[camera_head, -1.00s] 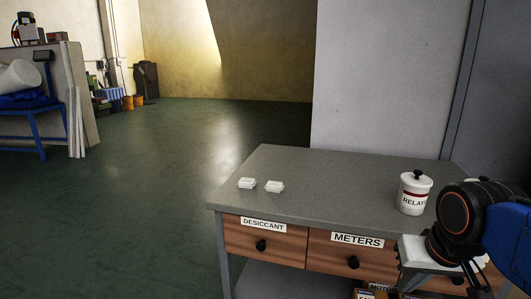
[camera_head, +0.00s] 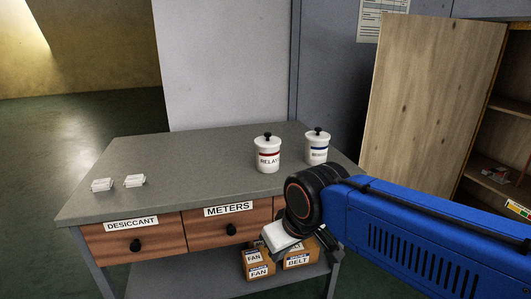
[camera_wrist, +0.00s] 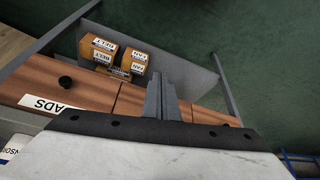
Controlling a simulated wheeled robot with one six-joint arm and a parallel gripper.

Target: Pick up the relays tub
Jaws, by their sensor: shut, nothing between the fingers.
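The relays tub (camera_head: 267,155) is a white lidded tub with a black knob and a red band, labelled RELAYS. It stands upright on the grey workbench (camera_head: 180,160), right of the middle in the head view. My gripper (camera_head: 328,262) is low in front of the bench's right side, below the top and apart from the tub. In the wrist view my gripper (camera_wrist: 161,85) has its fingers together and empty, in front of the drawers and lower shelf. The relays tub cannot be made out in the wrist view.
A similar tub with a blue band (camera_head: 316,147) stands right of the relays tub. Two small white boxes lie at the left of the bench. Drawers marked DESICCANT and METERS (camera_head: 228,222) are shut. Brown boxes (camera_head: 258,265) sit on the lower shelf. A wooden cabinet (camera_head: 430,110) stands at right.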

